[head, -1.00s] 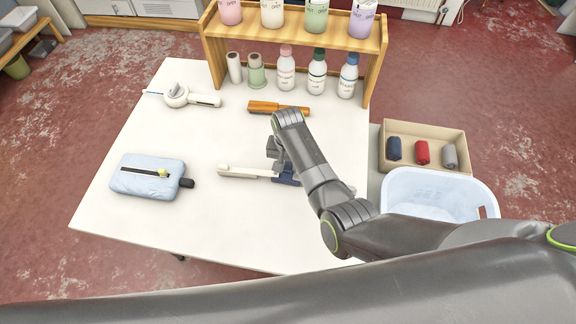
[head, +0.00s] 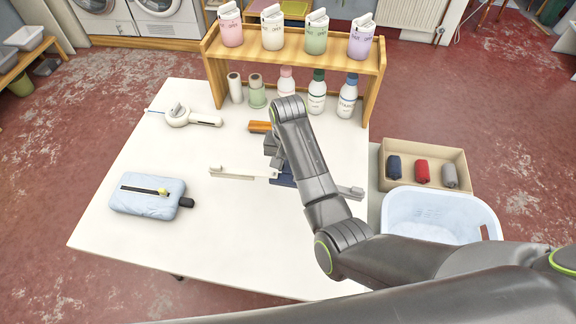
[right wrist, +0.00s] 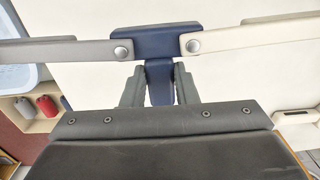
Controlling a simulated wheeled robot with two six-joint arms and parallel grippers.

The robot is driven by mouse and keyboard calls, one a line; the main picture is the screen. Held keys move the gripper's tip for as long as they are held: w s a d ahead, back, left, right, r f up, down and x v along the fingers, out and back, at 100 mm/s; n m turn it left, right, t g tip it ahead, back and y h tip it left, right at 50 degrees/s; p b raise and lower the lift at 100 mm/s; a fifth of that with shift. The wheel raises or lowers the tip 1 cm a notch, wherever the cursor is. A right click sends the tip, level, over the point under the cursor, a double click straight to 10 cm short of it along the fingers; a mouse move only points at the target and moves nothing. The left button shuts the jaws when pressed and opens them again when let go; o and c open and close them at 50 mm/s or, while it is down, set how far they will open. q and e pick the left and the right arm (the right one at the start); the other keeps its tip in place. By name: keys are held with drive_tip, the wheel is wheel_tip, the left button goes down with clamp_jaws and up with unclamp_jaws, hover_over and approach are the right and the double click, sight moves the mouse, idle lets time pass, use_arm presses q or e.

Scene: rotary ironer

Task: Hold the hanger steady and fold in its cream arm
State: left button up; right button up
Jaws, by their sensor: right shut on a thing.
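The hanger has a navy middle piece (head: 284,178), a cream arm (head: 238,174) reaching left and a grey arm (head: 350,192) reaching right. Both arms are spread out, nearly in line. My right gripper (head: 273,150) is over the middle piece, partly hidden by my own arm. In the right wrist view the gripper (right wrist: 159,88) is shut on the navy stem (right wrist: 159,80) below the hub. The cream arm (right wrist: 250,38) is there on the right and the grey arm (right wrist: 70,52) on the left, each on a round pivot. I cannot tell whether the hanger touches the table. My left gripper is out of view.
The white table (head: 230,240) is bare in front. A blue pouch (head: 148,197) lies at left, a white handheld tool (head: 190,117) behind it. An orange-handled thing (head: 260,127) and bottles stand near the wooden shelf (head: 375,75). A box (head: 445,150) and pale-blue basket (head: 440,215) are at right.

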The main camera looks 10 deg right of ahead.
hover_over(288, 191)
wheel_tip(288, 191, down, 7)
drive_tip(key=shift+w+f, duration=0.1)
idle(0.5)
drive_tip(key=shift+f, duration=1.25)
drive_tip(key=shift+f, duration=0.15)
drive_tip(key=o, duration=0.8)
drive_tip(key=shift+r+p, duration=0.3)
drive_tip(key=shift+p, duration=0.3)
